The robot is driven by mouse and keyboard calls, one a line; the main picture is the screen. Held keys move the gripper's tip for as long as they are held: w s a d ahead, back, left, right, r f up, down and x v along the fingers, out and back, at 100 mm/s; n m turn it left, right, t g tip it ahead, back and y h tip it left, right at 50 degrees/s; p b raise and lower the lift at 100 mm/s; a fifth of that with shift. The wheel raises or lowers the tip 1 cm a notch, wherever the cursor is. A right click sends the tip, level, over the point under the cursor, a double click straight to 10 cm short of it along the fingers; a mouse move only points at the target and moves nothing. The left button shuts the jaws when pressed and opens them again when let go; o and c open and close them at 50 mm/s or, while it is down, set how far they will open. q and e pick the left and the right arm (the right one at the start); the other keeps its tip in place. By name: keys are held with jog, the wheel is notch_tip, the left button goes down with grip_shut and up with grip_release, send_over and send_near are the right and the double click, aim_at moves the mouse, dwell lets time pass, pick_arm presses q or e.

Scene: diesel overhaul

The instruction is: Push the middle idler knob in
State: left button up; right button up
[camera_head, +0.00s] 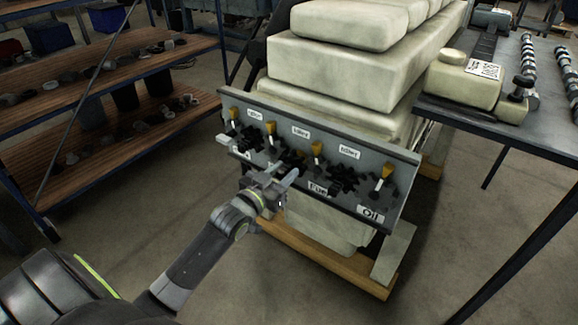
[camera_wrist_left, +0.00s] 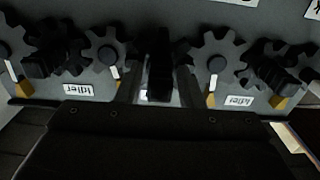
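The grey gear panel (camera_head: 350,148) carries a row of dark gears, yellow pointers and small idler labels. The middle idler knob is a dark block (camera_wrist_left: 160,62) in the centre of the left wrist view, standing out towards my wrist. In the head view it is among the dark gears near the panel's centre, hard to make out. My left gripper (camera_head: 272,178) is in front of the lower middle of the panel. In the wrist view its fingers (camera_wrist_left: 160,92) stand either side of the dark block, with gaps at both sides. My right gripper is not in view.
Other dark knobs (camera_wrist_left: 36,64) stick out on either side. A table (camera_head: 535,130) with a cream part and shafts stands at right. A wooden shelf rack (camera_head: 110,135) stands at left. Cream blocks (camera_head: 335,70) rise behind the panel. The floor in front is clear.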

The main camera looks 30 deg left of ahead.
pick_arm(q)
grip_shut()
jog(key=shift+w, duration=0.2)
jog(key=shift+w+d+b, duration=0.1)
jog(key=shift+w+b, duration=0.25)
jog(key=shift+w, duration=0.55)
jog(key=o, duration=0.8)
grip_release()
jog(key=shift+o, duration=0.2)
